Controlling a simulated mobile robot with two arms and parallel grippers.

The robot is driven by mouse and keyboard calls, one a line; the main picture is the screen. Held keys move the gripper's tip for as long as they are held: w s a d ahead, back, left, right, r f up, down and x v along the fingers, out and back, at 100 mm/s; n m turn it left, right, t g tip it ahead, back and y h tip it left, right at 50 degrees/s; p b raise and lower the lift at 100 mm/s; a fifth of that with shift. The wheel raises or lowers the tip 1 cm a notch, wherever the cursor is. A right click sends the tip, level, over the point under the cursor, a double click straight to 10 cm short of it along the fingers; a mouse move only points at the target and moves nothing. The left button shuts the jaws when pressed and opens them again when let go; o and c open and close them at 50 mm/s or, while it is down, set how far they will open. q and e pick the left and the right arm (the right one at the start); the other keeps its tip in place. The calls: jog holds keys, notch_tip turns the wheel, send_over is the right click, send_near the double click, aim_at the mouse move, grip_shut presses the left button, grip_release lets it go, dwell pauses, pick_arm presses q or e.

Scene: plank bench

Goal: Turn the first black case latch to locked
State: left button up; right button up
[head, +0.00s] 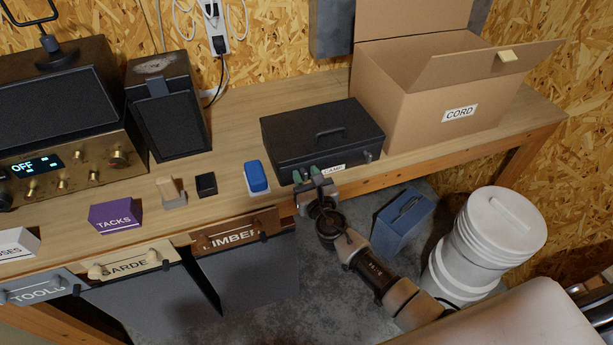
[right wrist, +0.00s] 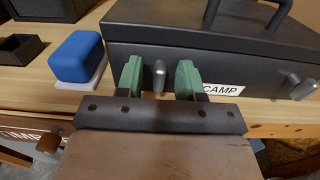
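The black case (head: 300,137) lies closed on the bench, with a "CAMP" label on its front. In the right wrist view the case (right wrist: 140,42) has two metal latches on its front face. The left latch (right wrist: 159,78) points about upright. The right latch (right wrist: 301,87) is tilted. My right gripper (head: 307,177) is at the case's front left. Its green fingertips stand on either side of the left latch, with a gap on both sides in the right wrist view (right wrist: 160,80). My left gripper is not in view.
A blue block (head: 256,176) on a pale pad sits just left of the case. A cardboard box (head: 408,107) labelled "CORD" stands to the right. The bench's front edge (head: 420,158) runs below my right gripper. Small boxes and a radio (head: 70,150) stand further left.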

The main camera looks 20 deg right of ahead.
jog(key=shift+c, duration=0.3)
grip_shut()
jog(key=shift+m, duration=0.4)
jog(key=m+b, duration=0.2)
jog(key=m, duration=0.1)
jog(key=shift+f, duration=0.15)
jog(key=m+b, duration=0.2)
jog(key=m, duration=0.3)
jog(key=shift+d, duration=0.15)
jog(key=shift+f+m+b, duration=0.1)
jog(key=shift+m+b, duration=1)
jog(key=shift+m, duration=3.6)
